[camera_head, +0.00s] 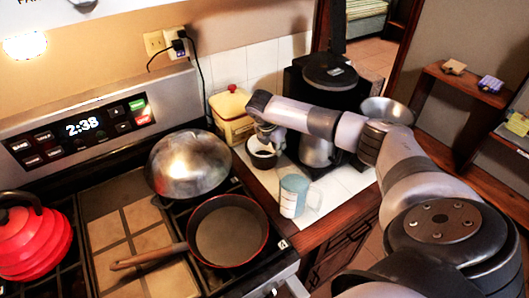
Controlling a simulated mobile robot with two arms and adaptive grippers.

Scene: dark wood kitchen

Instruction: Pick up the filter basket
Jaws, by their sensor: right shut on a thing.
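The filter basket (262,159), a small round piece with a pale rim and dark inside, is at the tip of my right arm, above the white-tiled counter. My right gripper (269,138) is shut on its upper side; the fingers are small and partly hidden by the wrist. I cannot tell whether the basket touches the counter. My left gripper is not in view.
A black coffee maker (331,72) with a metal carafe (315,151) stands behind my right arm. A light blue mug (294,197) stands in front. The stove holds a brown-handled pan (228,232).

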